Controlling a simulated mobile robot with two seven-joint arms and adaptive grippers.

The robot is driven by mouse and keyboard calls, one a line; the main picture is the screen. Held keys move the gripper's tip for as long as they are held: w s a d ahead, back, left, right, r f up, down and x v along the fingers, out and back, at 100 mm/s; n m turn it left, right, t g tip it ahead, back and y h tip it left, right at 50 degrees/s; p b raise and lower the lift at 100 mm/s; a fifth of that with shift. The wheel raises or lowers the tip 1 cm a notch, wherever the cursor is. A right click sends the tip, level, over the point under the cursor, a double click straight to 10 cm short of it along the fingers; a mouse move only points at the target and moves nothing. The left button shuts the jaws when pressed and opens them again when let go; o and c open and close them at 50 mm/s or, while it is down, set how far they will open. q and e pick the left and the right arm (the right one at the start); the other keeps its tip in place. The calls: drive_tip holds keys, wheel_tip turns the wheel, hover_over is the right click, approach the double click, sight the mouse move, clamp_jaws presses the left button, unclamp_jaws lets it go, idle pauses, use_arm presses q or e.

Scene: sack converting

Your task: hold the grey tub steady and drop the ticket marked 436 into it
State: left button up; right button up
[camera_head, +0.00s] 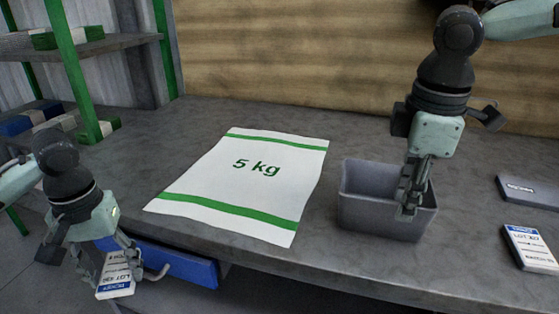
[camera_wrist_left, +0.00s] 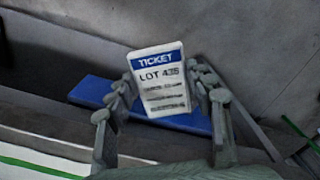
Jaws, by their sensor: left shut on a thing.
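The ticket marked LOT 436 (camera_wrist_left: 162,98), white with a blue header, is between the fingers of my left gripper (camera_wrist_left: 166,92). In the head view my left gripper (camera_head: 112,254) is shut on this ticket (camera_head: 116,284), low in front of the bench's left edge. The grey tub (camera_head: 375,216) stands upright and open on the bench, right of centre. My right gripper (camera_head: 411,203) points down at the tub's front right, its fingertips overlapping the front rim. The fingers look close together; whether they grip the wall is hidden. The tub's floor is mostly hidden.
A white sack marked 5 kg (camera_head: 250,180) lies flat on the bench between the left gripper and the tub. A blue drawer (camera_head: 180,263) sticks out below the bench edge. Another ticket (camera_head: 530,247) and a dark grey block (camera_head: 528,191) lie at the right.

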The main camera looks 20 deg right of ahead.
sight(392, 238)
drive_tip(key=f, duration=0.4)
drive_tip(key=f+b, duration=0.1)
drive_tip(key=f, duration=0.2)
drive_tip(key=shift+w+d, duration=0.2)
drive_tip(key=shift+w, duration=0.1)
drive_tip(key=shift+c, duration=0.3)
clamp_jaws()
idle(0.7)
drive_tip(key=shift+o, duration=0.5)
unclamp_jaws()
drive_tip(key=shift+r, duration=0.1)
